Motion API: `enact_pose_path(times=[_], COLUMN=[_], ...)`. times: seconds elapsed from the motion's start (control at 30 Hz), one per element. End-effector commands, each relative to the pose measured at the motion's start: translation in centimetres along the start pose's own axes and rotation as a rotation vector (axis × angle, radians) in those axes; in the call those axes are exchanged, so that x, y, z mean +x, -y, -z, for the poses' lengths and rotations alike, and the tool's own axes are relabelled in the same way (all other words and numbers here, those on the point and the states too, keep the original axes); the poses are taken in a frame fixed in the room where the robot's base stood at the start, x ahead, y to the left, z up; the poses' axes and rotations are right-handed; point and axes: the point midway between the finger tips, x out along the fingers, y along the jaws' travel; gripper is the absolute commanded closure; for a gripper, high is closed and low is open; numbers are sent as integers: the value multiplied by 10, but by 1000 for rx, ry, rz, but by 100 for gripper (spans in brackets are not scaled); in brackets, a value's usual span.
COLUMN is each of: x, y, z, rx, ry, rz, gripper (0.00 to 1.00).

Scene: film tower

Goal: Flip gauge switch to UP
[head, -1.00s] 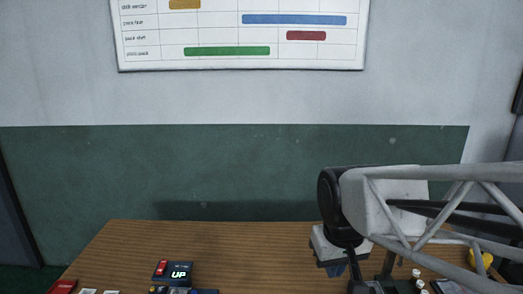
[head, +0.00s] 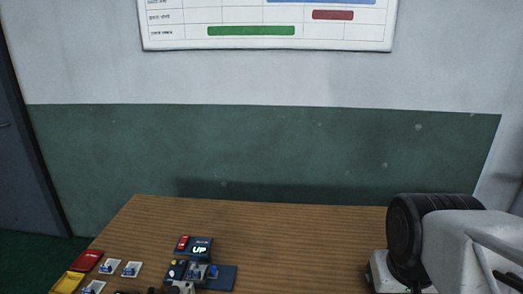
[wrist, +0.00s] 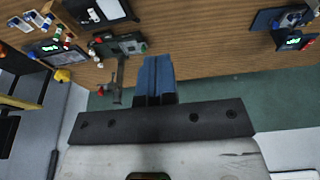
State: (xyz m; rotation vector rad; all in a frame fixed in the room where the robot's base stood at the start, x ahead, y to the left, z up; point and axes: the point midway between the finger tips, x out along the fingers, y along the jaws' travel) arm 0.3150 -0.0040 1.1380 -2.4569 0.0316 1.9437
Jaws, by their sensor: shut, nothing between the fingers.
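A small dark blue device (head: 203,242) with a lit display reading "UP" stands on the table at the lower left of the head view, with a red part at its left. A blue base (head: 222,279) with small pale and blue parts lies just in front of it. I cannot tell which small part is the gauge switch lever. In the wrist view, a similar device with a green-lit display (wrist: 291,41) is at the top right. My gripper's blue fingers (wrist: 152,76) are shut and empty, well apart from it. In the head view the fingers are out of frame.
Small white cards (head: 108,266), a red box (head: 88,260) and a yellow box (head: 67,283) lie at the table's left. In the wrist view, a dark stand (wrist: 122,50) is close left of my fingers. The table (head: 300,225) is clear between the device and my arm.

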Motion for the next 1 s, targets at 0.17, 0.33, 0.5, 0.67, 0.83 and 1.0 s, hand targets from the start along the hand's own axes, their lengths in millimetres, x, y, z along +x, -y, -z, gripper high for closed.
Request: enact_pose_path(times=[0.17,0.33,0.5,0.67,0.83,1.0], x=[0,-2,-4,-5,-5,-4], y=[1,5,13,26,42,62], z=[2,11,30,55,83,111], rx=[-11,-64,-177,-329,-508,-690], ry=[1,4,11,20,29,36], rz=[1,3,9,17,27,39], gripper=[100,100,100,100,100,100])
